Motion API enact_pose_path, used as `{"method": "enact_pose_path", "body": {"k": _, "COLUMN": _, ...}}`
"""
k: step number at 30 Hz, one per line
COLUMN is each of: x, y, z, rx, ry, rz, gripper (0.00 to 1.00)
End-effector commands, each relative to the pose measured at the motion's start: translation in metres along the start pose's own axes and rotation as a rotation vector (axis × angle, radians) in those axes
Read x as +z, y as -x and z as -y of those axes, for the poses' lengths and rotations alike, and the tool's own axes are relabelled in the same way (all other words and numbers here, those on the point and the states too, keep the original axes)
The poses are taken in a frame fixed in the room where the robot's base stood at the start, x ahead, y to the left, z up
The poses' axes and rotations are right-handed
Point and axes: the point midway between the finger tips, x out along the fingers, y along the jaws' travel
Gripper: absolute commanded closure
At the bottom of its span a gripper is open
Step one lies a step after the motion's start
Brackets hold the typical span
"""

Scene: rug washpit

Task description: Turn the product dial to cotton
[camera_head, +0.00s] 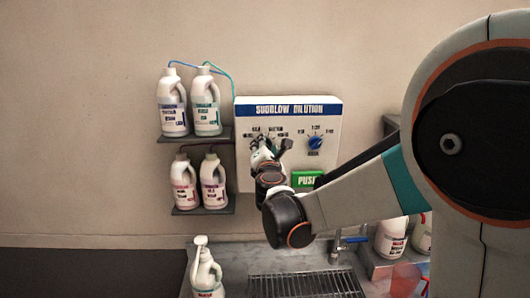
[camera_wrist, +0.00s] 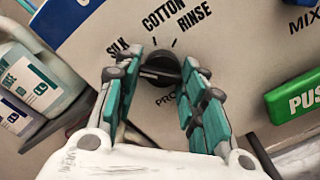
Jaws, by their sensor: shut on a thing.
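The product dial (camera_wrist: 160,62) is a dark round knob on the white dilution panel (camera_head: 288,108). In the wrist view its printed labels read SILK at left, COTTON above and RINSE at upper right, with tick marks around the knob. My gripper (camera_wrist: 161,72) has its teal-padded fingers on either side of the dial and is shut on it. I cannot make out which label the dial's mark points to. In the head view my gripper (camera_head: 262,150) is at the panel's left dial and hides most of it.
A blue dial (camera_head: 315,142) sits at the panel's right, and a green PUSH button (camera_head: 307,179) is below. Several bottles stand on shelves to the left, such as a white jug (camera_head: 172,105). A sink grate (camera_head: 300,285) and tap (camera_head: 337,245) are below.

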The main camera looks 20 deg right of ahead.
Motion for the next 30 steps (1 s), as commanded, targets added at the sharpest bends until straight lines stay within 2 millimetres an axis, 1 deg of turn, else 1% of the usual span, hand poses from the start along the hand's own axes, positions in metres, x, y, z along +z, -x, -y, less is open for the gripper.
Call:
{"method": "enact_pose_path", "body": {"k": 21, "x": 0.0007, "y": 0.0002, "z": 0.0010, "rx": 0.000, "ry": -0.679, "rz": 0.000, "gripper": 0.86}}
{"method": "enact_pose_path", "body": {"k": 30, "x": 0.0017, "y": 0.0005, "z": 0.0009, "rx": 0.000, "ry": -0.910, "rz": 0.001, "gripper": 0.86}}
